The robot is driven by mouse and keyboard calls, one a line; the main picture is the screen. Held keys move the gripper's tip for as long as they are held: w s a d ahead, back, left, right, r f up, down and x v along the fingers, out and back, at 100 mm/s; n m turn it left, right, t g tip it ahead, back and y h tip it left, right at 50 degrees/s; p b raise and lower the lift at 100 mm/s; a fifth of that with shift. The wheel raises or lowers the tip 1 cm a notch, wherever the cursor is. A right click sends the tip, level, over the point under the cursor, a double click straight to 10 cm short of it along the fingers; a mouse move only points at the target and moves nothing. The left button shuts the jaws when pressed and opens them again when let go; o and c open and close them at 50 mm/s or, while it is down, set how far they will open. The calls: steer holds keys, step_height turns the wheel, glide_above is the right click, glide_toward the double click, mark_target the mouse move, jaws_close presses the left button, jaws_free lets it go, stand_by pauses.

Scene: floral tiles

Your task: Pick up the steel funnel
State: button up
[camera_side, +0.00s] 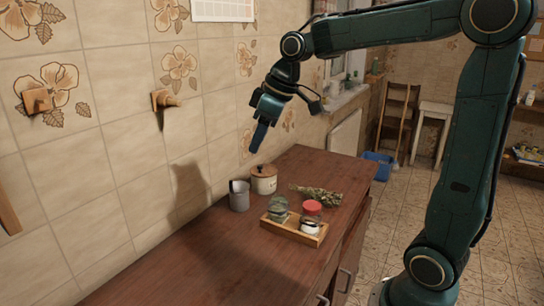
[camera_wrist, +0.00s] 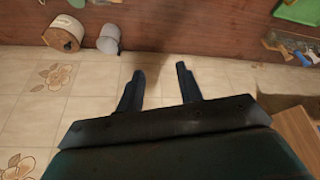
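I cannot make out a clear funnel shape in either view. A grey metal-looking vessel (camera_side: 239,196) stands on the wooden counter near the tiled wall, left of a cream canister with a wooden lid (camera_side: 264,180). In the wrist view the grey vessel (camera_wrist: 108,39) and the canister (camera_wrist: 60,38) show at the upper left. My gripper (camera_side: 258,140) is in the air above the counter, over the canister area and close to the wall in the picture. In the wrist view my gripper (camera_wrist: 160,69) has its two dark fingers apart, with nothing between them.
A wooden tray (camera_side: 279,229) holds a glass jar (camera_side: 278,210) and a red-lidded jar (camera_side: 312,212). A dried herb bundle (camera_side: 319,196) lies behind it. Wooden pegs (camera_side: 165,100) stick out of the wall. The counter's near left part (camera_side: 180,262) is clear.

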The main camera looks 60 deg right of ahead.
steer(key=w+d+f+n, duration=0.1)
steer(key=w+d+f, duration=0.2)
steer(key=w+d, duration=0.3)
steer(key=n+y, duration=0.2)
glide_toward(231, 183)
step_height(231, 183, up, 4)
steer(key=shift+s+d+f+g, duration=0.15)
steer(key=shift+d+f+g, duration=0.15)
steer(key=shift+d, duration=0.1)
steer(key=x, duration=0.8)
steer(key=shift+f, duration=0.25)
steer(key=shift+d, duration=0.1)
steer(key=shift+x, duration=2.6)
steer(key=shift+d, duration=0.15)
jaws_close()
